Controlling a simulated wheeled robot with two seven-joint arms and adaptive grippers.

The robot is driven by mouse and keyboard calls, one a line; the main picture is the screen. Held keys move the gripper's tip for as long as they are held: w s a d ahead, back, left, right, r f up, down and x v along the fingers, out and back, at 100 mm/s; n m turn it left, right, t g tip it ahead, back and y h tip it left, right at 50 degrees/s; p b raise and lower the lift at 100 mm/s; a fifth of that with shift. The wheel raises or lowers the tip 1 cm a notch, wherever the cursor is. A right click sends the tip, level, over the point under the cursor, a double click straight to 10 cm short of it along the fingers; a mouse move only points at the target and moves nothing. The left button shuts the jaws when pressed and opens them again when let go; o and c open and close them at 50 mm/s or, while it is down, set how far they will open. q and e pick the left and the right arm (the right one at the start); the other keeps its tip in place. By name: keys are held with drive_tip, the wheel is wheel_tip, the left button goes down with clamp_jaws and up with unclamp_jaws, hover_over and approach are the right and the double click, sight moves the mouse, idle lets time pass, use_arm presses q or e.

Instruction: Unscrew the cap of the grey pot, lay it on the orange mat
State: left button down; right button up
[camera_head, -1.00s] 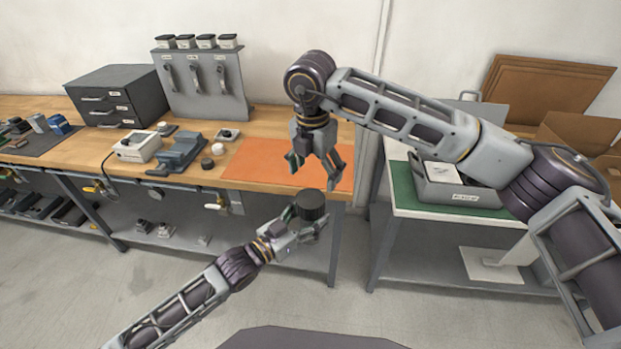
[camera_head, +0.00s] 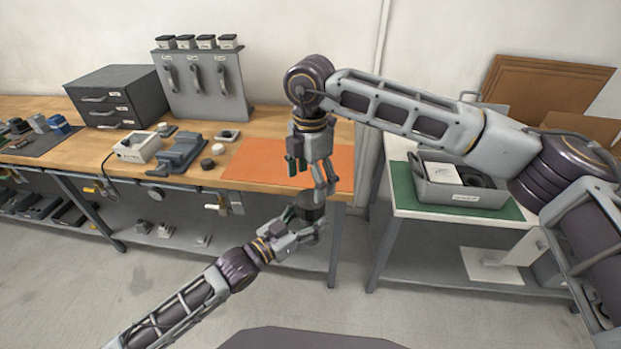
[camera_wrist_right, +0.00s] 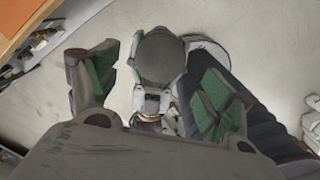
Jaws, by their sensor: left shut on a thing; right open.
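The dark grey pot (camera_head: 313,213) is in my left gripper (camera_head: 306,228), in front of the bench and off any surface. My left gripper is shut on its body. In the right wrist view the round dark cap (camera_wrist_right: 162,55) shows from above, with my left gripper below it. My right gripper (camera_head: 307,184) points down just above the pot. Its green-padded fingers (camera_wrist_right: 157,88) are open, one on each side of the cap; I see no contact. The orange mat (camera_head: 262,163) lies bare on the bench behind; its right part is partly hidden by my right gripper.
The wooden bench (camera_head: 235,132) holds a grey vise-like block (camera_head: 180,153), a white box (camera_head: 137,147) and small round pieces (camera_head: 207,163) left of the mat. A side table at right carries a grey bin (camera_head: 450,190). The floor in front is clear.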

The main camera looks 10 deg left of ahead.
sight(309, 199)
drive_tip(key=shift+f, duration=0.15)
drive_tip(key=shift+f, duration=3.85)
drive_tip(key=c, duration=1.1)
drive_tip(key=shift+o, duration=0.2)
drive_tip(key=shift+s+n, duration=0.1)
drive_tip(key=shift+n, duration=1.9)
drive_tip(key=shift+a, duration=0.1)
